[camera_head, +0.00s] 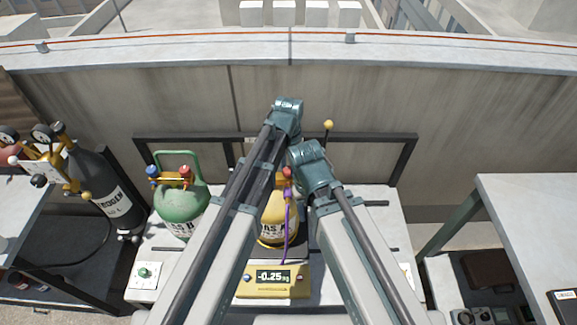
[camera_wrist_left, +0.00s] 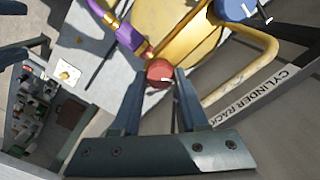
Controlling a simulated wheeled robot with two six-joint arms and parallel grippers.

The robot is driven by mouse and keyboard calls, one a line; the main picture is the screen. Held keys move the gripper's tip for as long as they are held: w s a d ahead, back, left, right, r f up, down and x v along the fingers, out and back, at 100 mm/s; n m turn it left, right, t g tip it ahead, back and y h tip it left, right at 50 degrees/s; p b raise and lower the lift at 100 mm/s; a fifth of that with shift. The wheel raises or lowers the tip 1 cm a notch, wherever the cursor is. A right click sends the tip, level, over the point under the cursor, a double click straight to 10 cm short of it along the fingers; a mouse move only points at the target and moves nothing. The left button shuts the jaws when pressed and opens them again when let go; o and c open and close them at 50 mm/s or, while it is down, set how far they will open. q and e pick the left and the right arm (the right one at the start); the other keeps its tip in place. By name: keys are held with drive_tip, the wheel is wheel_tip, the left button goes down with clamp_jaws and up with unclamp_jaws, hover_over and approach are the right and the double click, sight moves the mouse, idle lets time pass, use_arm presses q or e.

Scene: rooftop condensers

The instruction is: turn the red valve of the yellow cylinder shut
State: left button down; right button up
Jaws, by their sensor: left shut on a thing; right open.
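The yellow cylinder (camera_head: 272,228) stands behind the scale, partly hidden by my arms; its yellow body (camera_wrist_left: 172,28) fills the top of the left wrist view. Its red valve (camera_wrist_left: 160,73) is a round knob with a white mark, also visible between my arms in the head view (camera_head: 287,173). My left gripper (camera_wrist_left: 159,82) is shut on the red valve, one finger on each side. In the head view only its teal wrist shows. My right gripper's teal wrist (camera_head: 313,165) is beside it, lower and to the right; its open fingers are hidden there.
A purple hose (camera_head: 287,212) runs from the yellow cylinder. The scale display (camera_head: 273,277) reads -0.25. A green cylinder (camera_head: 182,210) and a dark nitrogen cylinder (camera_head: 100,192) stand left. The cylinder rack (camera_wrist_left: 262,92) and a blue valve (camera_wrist_left: 236,8) are close to my left gripper.

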sight(289, 169)
use_arm(q)
drive_tip(key=m, duration=0.6)
drive_tip(key=shift+m, duration=0.3)
idle(0.4)
drive_tip(key=shift+c, duration=2.2)
unclamp_jaws()
drive_tip(key=shift+r, duration=0.1)
wheel_tip(289, 169, up, 14)
drive_tip(key=p, duration=1.3)
drive_tip(key=shift+f+p, duration=0.2)
drive_tip(key=shift+p, duration=0.2)
